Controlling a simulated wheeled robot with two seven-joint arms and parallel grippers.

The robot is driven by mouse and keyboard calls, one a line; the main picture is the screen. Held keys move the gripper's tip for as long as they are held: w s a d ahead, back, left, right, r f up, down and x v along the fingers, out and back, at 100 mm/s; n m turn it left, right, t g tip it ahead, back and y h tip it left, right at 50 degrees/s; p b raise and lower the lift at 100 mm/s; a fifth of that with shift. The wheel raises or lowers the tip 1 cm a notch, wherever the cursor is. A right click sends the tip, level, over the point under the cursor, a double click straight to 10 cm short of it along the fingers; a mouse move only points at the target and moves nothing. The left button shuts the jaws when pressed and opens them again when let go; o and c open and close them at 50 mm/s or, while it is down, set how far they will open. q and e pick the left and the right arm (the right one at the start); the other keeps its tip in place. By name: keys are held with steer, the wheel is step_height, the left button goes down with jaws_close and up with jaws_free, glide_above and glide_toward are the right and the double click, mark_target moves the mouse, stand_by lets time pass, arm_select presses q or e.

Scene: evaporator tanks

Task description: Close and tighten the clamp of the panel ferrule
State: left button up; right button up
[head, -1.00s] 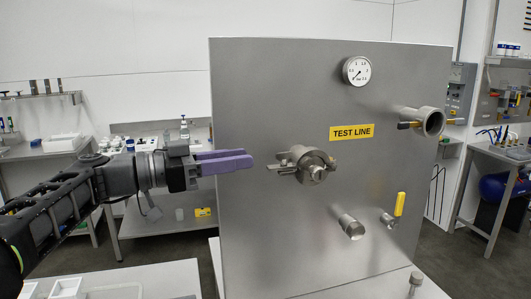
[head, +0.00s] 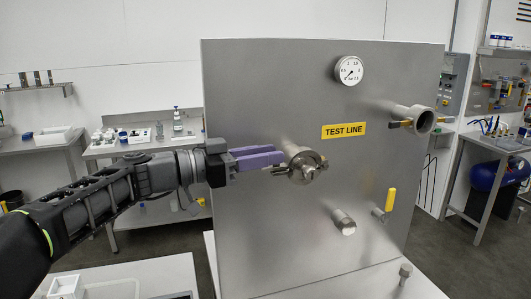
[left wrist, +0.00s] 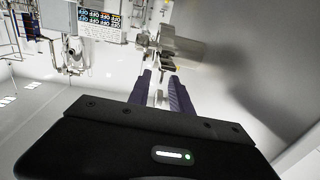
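The panel ferrule (head: 309,172) is a round steel fitting on the upright steel panel, below and left of the TEST LINE label. Its clamp (head: 296,153) sits around it, with small bolt or wing parts at its left and right; whether the clamp is fully closed is unclear. My left gripper (head: 282,158) points right, its purple fingertips close to the clamp's left side. In the left wrist view the two fingers (left wrist: 163,78) are apart, with the clamp and ferrule (left wrist: 185,50) just beyond them. A small light part shows between the fingers; contact is unclear. My right gripper is not in view.
The steel panel (head: 260,230) carries a gauge (head: 349,70), a second pipe fitting with a clamp (head: 423,121) at upper right, a pipe stub (head: 343,222) and a yellow-handled valve (head: 391,199) below. A white bench (head: 150,274) with small trays stands at lower left.

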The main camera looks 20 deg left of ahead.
arm_select(q)
steer(key=shift+c, duration=0.4)
jaws_close()
stand_by(0.9)
